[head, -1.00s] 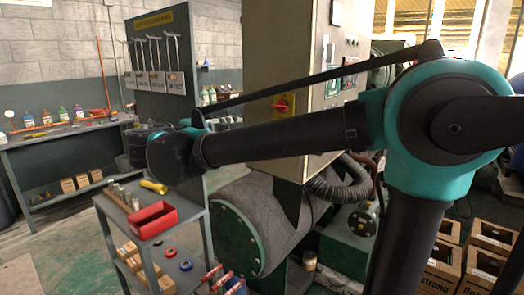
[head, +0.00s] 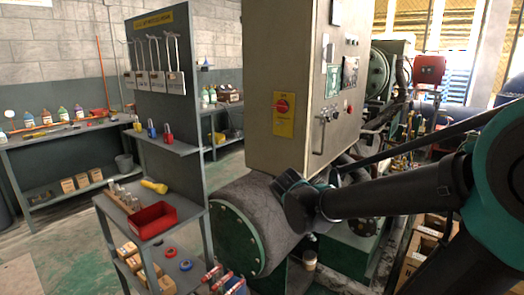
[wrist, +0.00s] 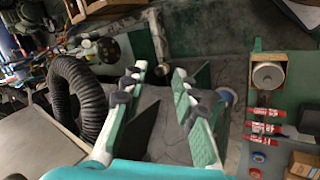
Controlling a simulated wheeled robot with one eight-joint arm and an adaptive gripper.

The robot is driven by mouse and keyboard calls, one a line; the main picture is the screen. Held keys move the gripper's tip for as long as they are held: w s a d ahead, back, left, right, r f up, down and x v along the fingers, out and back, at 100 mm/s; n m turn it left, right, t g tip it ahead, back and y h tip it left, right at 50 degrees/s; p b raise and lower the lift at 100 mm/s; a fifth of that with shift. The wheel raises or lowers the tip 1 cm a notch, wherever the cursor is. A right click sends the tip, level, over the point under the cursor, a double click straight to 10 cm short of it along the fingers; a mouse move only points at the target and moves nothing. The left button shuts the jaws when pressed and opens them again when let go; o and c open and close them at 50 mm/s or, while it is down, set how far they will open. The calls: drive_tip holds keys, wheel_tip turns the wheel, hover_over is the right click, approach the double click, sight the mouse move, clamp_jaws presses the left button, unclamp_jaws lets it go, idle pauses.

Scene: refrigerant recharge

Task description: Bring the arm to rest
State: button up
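My gripper (wrist: 160,72) shows in the wrist view. In the head view my black and teal arm comes in from the right edge. Its wrist end is in front of the large grey cylinder (head: 240,205), below the control cabinet (head: 262,90). I cannot make out the fingers in the head view.
A grey shelf cart (head: 188,222) with a red bin (head: 153,221) stands left of the cylinder. A ribbed black hose (wrist: 85,95) is near my gripper's left in the wrist view. A workbench (head: 60,135) stands at the far left. Green floor is open at lower left.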

drive_tip(key=s+d+f+m+y, duration=0.2)
drive_tip(key=s+f+m+y, duration=0.3)
drive_tip(key=s+f, duration=0.4)
drive_tip(key=shift+f, duration=0.85)
